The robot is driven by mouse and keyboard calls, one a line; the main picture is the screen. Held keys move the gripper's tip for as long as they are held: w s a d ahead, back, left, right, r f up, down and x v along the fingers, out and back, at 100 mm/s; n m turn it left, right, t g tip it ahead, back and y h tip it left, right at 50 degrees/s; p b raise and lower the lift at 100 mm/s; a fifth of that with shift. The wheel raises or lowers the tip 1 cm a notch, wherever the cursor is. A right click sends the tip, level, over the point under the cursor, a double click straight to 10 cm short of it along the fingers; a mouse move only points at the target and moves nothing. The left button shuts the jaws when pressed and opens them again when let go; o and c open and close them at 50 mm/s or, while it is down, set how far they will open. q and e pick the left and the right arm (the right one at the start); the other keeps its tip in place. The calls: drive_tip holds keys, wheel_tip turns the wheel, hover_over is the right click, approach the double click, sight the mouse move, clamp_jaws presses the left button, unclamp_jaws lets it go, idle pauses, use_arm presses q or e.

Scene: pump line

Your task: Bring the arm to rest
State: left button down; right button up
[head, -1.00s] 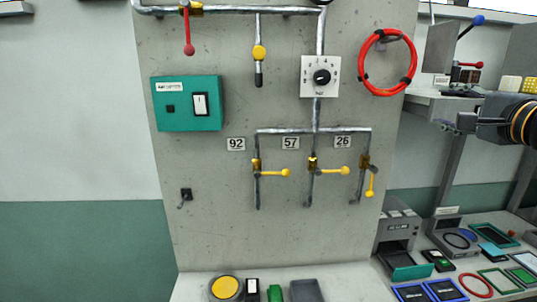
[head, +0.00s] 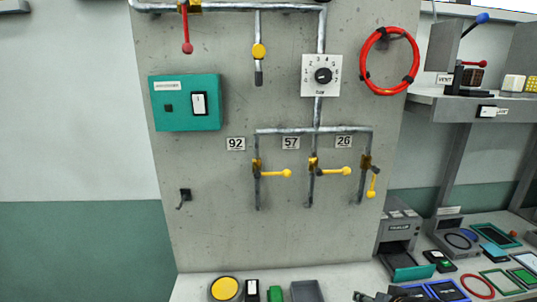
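Part of my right gripper (head: 366,296) shows at the bottom edge of the head view, dark, in front of the lower bench and near the blue-framed trays. Most of it is cut off by the picture's edge, so I cannot tell whether its fingers are open or shut. I see nothing held in the visible part. My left gripper is not in view.
A grey panel carries a teal switch box (head: 185,103), a dial (head: 322,76), a red hose coil (head: 389,61) and yellow valve levers (head: 275,173). The bench below holds a yellow button (head: 225,288) and blue-framed trays (head: 446,290). A shelf (head: 470,106) stands right.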

drive_tip(key=s+a+f+n+g+h, duration=0.1)
drive_tip(key=s+f+n+g, duration=0.1)
drive_tip(key=s+f, duration=0.55)
drive_tip(key=s+a+f+n+g, duration=0.1)
drive_tip(key=s+f+n+g, duration=0.25)
drive_tip(key=s, duration=0.65)
drive_tip(key=s+d+f+b, duration=0.1)
drive_tip(key=d+f+b, duration=0.1)
drive_tip(key=f, duration=1.3)
drive_tip(key=s+d+f+b, duration=0.1)
drive_tip(key=s+f, duration=0.1)
drive_tip(key=f, duration=1.2)
drive_tip(key=s+d+f+m+g+b, duration=0.1)
drive_tip(key=s+f+g+b, duration=0.1)
drive_tip(key=s+f, duration=1.6)
wheel_tip(320, 180, down, 2)
drive_tip(key=shift+s+f, duration=0.1)
drive_tip(key=shift+s, duration=0.3)
drive_tip(key=shift+d, duration=0.1)
